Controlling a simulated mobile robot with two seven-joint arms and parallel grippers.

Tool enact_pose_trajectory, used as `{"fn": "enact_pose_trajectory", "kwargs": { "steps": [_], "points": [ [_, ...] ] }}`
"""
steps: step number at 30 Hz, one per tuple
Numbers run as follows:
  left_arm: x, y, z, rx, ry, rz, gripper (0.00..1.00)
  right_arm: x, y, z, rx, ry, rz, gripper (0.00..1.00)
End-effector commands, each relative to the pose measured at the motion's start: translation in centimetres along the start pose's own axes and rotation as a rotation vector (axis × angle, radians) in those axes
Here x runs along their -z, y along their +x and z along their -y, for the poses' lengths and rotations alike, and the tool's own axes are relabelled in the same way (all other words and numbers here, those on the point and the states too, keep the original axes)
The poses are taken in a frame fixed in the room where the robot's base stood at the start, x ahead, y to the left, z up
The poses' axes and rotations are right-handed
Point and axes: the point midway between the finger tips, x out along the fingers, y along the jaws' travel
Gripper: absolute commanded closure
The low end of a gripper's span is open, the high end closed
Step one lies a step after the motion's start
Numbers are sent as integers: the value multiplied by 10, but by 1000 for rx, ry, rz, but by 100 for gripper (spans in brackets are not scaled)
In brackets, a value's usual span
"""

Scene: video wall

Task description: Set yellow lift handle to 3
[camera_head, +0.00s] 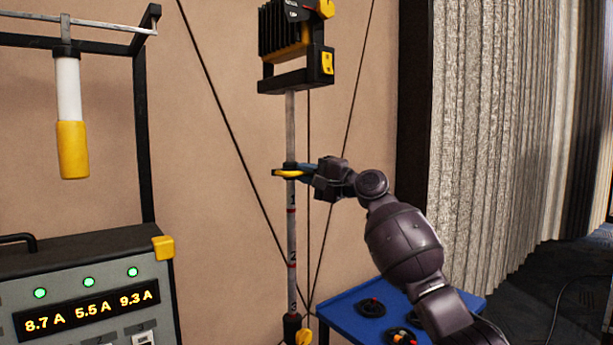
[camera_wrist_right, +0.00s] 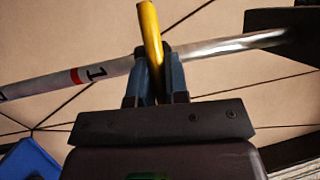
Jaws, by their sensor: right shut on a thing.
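The yellow lift handle (camera_head: 287,173) sits on a vertical metal pole (camera_head: 291,225), just above the mark 1. Lower on the pole are red bands and the marks 2 and 3, with 3 near the bottom. My right gripper (camera_head: 304,170) is shut on the handle from the right side. In the right wrist view the yellow handle (camera_wrist_right: 150,30) stands between the blue fingers of the right gripper (camera_wrist_right: 155,75), with the pole (camera_wrist_right: 100,75) and its mark 1 behind. My left gripper is not in view.
A black and yellow unit (camera_head: 296,50) is at the pole's top. A blue table (camera_head: 345,310) with dark round items is lower right. A grey control box (camera_head: 75,270) with lit readings is at the left. Dark cables run along the wall beside the pole.

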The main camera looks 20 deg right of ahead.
Motion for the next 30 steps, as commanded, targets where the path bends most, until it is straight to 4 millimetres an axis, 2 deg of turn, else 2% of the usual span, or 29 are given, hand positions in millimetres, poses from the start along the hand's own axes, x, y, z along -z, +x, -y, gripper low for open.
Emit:
{"fn": "enact_pose_trajectory", "kwargs": {
  "steps": [1, 10, 11, 15, 25, 30],
  "points": [
    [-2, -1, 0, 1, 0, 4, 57, 0, 0, 5, 7, -3, -2, 100],
    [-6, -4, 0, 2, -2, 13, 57, 0, 0, 9, 13, -5, -2, 100],
    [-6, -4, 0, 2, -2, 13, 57, 1, 0, 9, 13, -5, -3, 82],
    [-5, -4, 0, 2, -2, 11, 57, 0, 0, 9, 13, -5, -2, 61],
    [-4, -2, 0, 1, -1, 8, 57, 0, -2, 5, 7, -3, -1, 61],
    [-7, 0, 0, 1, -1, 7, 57, 1, -20, 4, 8, -5, -2, 61]
  ]
}}
